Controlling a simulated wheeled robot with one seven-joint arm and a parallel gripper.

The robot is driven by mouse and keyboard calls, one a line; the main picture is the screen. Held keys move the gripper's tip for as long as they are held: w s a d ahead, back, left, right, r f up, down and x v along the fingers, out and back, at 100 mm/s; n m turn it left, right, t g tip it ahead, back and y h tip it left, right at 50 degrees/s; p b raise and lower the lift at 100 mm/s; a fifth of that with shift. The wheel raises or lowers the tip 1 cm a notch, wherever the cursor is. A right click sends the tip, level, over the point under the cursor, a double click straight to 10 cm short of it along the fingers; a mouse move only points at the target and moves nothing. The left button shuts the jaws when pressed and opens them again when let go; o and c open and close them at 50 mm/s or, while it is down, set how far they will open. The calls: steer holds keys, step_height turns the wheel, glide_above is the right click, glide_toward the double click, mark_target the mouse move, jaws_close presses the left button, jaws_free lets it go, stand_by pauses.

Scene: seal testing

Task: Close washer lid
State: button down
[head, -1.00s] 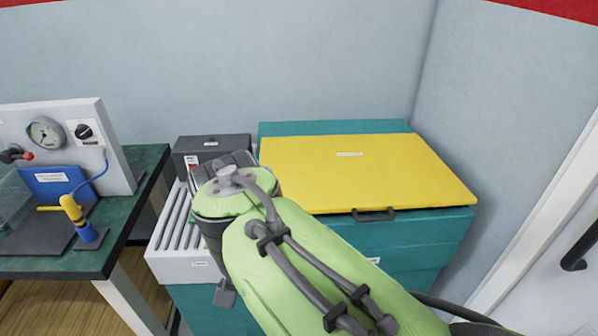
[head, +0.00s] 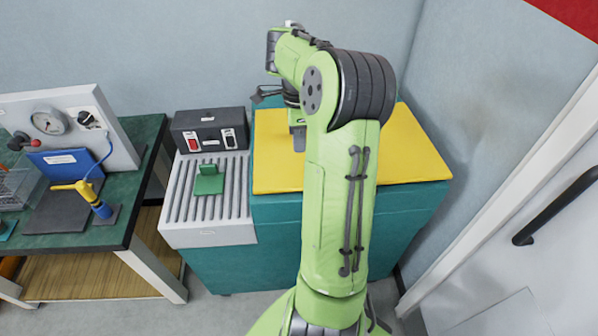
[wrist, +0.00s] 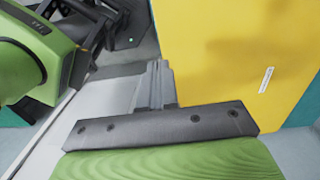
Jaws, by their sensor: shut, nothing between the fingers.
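The washer's yellow lid (head: 277,160) lies flat over the top of the teal washer body (head: 235,265) in the head view. No gap under its front edge can be made out. My arm hides the lid's middle and its handle. My gripper (head: 298,140) points down over the left part of the lid, fingers shut and empty; whether it touches the lid cannot be told. In the wrist view, my shut gripper (wrist: 157,68) shows beside the yellow lid (wrist: 225,50), which bears a white label.
A ribbed grey rack (head: 180,208) with a green piece (head: 208,183) stands left of the washer, a dark control box (head: 210,132) behind it. A bench (head: 70,240) with a gauge panel (head: 55,105) is further left. A wall and white door (head: 530,240) close off the right.

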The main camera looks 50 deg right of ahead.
mark_target(299, 187)
steer(key=f, duration=0.4)
steer(key=f+b, duration=0.1)
steer(key=f, duration=0.3)
steer(key=f+b, duration=0.1)
steer(key=f, duration=0.4)
steer(key=shift+s+a, duration=0.3)
